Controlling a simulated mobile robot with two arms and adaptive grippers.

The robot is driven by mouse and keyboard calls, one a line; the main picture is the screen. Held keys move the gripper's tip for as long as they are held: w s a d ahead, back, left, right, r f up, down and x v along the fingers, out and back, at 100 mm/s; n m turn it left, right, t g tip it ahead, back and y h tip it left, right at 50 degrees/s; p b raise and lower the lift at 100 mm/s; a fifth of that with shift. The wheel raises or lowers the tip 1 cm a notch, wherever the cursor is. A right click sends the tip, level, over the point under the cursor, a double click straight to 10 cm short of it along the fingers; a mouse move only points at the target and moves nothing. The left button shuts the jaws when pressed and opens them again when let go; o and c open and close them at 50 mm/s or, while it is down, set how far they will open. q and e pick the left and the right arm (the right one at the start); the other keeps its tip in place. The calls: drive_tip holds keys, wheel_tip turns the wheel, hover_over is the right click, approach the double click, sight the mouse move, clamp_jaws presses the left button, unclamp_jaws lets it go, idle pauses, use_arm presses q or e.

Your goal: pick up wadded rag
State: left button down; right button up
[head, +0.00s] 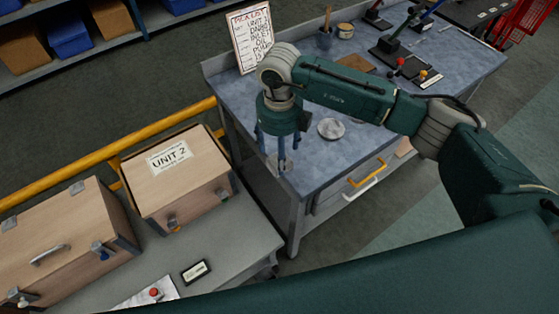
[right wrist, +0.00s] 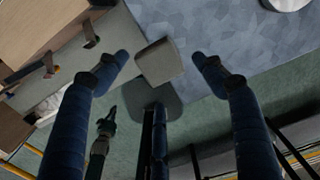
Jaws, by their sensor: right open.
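A small grey-beige lump, which seems to be the wadded rag (right wrist: 160,62), lies near the corner of the blue-grey workbench top (head: 315,166). In the head view the lump (head: 286,162) shows small and partly hidden behind a finger. My right gripper (head: 280,150) points down over that corner. In the right wrist view its fingers (right wrist: 161,66) are spread, with the lump between the tips and a visible gap on each side. I cannot tell how high the tips are above the bench. My left gripper is not in view.
A round silvery dish (head: 331,128) sits right of the gripper. A paper sign (head: 251,36) stands at the bench's back left. Tools (head: 397,42) and a tin (head: 345,31) stand farther back. A wooden case marked UNIT 2 (head: 178,180) is on the lower table at left.

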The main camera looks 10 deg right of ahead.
wheel_tip(320, 180, down, 4)
drive_tip(key=shift+d+r+p, duration=0.15)
drive_tip(key=shift+p, duration=0.75)
drive_tip(key=shift+f, duration=0.55)
drive_tip(key=c, duration=1)
drive_tip(key=shift+r, duration=0.15)
